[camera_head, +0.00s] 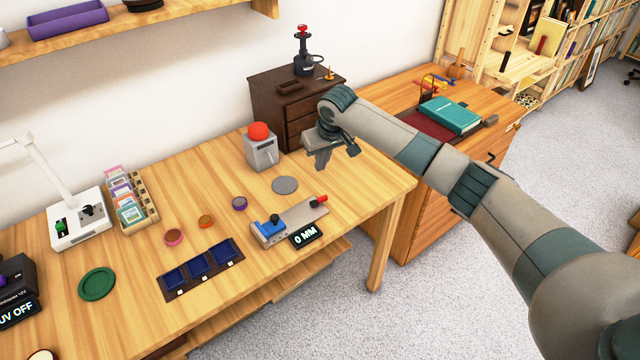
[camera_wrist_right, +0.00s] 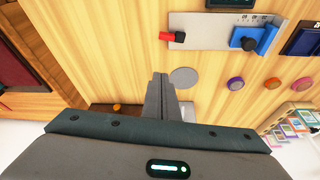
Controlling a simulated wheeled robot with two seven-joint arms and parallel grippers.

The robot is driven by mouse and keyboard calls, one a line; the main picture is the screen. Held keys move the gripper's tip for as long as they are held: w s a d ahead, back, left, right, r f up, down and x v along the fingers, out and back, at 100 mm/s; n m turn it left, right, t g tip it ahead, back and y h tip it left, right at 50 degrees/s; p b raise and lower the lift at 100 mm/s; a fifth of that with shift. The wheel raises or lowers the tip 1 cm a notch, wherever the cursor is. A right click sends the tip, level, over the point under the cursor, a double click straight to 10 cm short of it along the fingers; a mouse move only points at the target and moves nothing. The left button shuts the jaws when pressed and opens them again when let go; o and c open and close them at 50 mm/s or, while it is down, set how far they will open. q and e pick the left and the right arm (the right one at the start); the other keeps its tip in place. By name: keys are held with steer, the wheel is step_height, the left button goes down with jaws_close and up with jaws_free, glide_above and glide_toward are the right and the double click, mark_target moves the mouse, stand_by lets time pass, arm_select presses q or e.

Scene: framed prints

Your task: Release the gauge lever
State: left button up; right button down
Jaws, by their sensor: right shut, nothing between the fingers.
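The gauge (camera_head: 290,220) lies on the wooden table near its front edge, a grey bar with a blue block and knob at its left end and a red-tipped lever (camera_head: 319,199) at its right end. A black display (camera_head: 305,235) in front of it reads "0 MM". In the right wrist view the gauge (camera_wrist_right: 215,41) is at the top, with the red lever (camera_wrist_right: 172,37) at its left end. My right gripper (camera_head: 322,165) is shut and empty, above the table behind the lever and apart from it. It also shows in the wrist view (camera_wrist_right: 160,78). My left gripper is not in view.
Several small round pieces and a dark blue three-section tray (camera_head: 202,268) lie left. A dark drawer cabinet (camera_head: 290,95) stands behind my gripper.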

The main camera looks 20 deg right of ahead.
mark_target(319, 201)
steer(key=shift+f, duration=0.15)
steer(key=p+x, duration=0.1)
steer(key=x, duration=0.9)
steer(key=shift+p, duration=0.35)
steer(key=shift+s+r+p, duration=0.2)
steer(key=shift+s+p, duration=0.2)
steer(key=shift+p, duration=0.05)
steer(key=shift+s+d+p, duration=0.15)
steer(key=shift+s+p, duration=0.35)
steer(key=shift+s, duration=0.2)
steer(key=shift+s+d+p, duration=0.1)
steer(key=shift+s+p, duration=0.3)
steer(key=shift+s, duration=0.2)
steer(key=shift+s+f, duration=0.1)
steer(key=shift+s, duration=0.25)
